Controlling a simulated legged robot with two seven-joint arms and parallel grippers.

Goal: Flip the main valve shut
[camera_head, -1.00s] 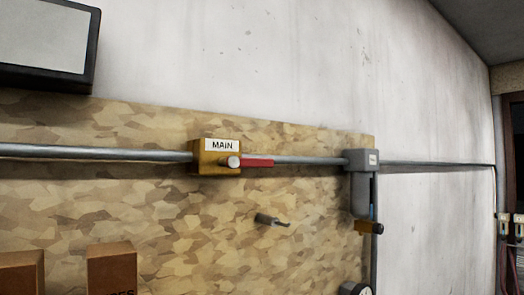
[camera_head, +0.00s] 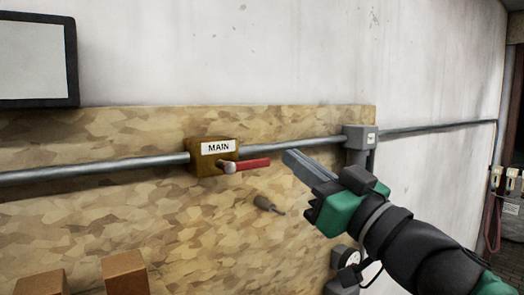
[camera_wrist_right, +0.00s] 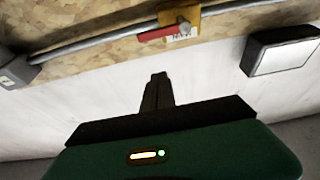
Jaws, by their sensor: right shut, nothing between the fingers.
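The main valve (camera_head: 203,160) is a yellow-brown box with a white MAIN label, set on a grey pipe that runs along the board. Its red handle (camera_head: 252,163) points right from a round pivot, roughly along the pipe. My right gripper (camera_head: 288,157) is shut and empty, its fingertips just right of the handle's end with a small gap in the picture. In the right wrist view, the shut fingers (camera_wrist_right: 158,77) show below the red handle (camera_wrist_right: 158,33) and the valve box (camera_wrist_right: 180,18), apart from both. My left gripper is not in view.
A grey valve box (camera_head: 358,136) sits on the pipe to the right, partly behind my right arm. A peg (camera_head: 268,205) sticks out below the main valve. A gauge (camera_head: 346,256) is lower right. Brown boxes (camera_head: 124,273) stand lower left. A dark-framed panel (camera_head: 38,60) hangs upper left.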

